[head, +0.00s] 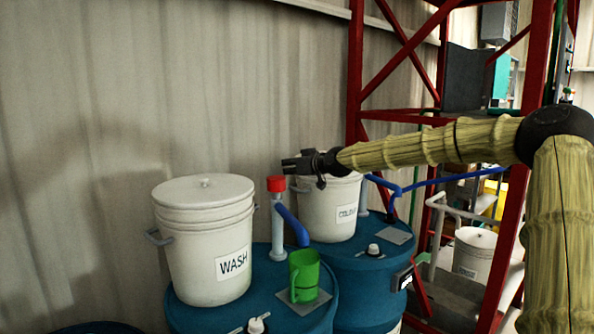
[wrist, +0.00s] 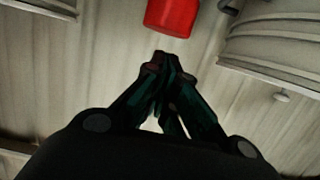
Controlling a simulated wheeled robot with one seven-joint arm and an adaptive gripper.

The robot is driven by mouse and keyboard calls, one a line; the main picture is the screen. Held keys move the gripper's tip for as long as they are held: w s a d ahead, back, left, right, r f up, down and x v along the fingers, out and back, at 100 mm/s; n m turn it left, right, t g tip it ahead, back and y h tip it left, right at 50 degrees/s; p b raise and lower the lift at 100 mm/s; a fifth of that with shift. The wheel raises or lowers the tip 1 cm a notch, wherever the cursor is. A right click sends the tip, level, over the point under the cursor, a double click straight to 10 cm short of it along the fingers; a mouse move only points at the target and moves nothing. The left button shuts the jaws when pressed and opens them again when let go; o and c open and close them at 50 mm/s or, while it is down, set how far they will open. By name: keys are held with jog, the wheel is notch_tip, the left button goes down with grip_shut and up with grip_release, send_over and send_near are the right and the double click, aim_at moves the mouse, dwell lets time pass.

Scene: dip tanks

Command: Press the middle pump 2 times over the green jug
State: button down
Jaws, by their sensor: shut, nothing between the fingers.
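A pump with a red cap (head: 277,184), a pale upright body (head: 277,228) and a blue spout (head: 292,226) stands on a blue drum, between two white buckets. The green jug (head: 304,274) stands on a grey plate under the spout's end. Another blue spout (head: 382,182) shows behind the right bucket; its pump is mostly hidden. My gripper (head: 286,167) is shut and empty, level, pointing left, and appears just above the red cap in the head view. In the wrist view the red cap (wrist: 172,16) lies just beyond the shut fingertips (wrist: 162,58), apart from them.
A white bucket marked WASH (head: 207,245) stands left of the pump. A second labelled white bucket (head: 329,212) stands behind my gripper, close to it. Red steel framework (head: 355,70) rises at the right. Space above the left bucket is clear.

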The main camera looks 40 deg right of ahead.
jog(key=b+v, duration=0.1)
jog(key=v, duration=0.3)
dwell(0.7)
jog(key=shift+a+f, duration=0.1)
jog(key=shift+f, duration=0.05)
dwell(0.5)
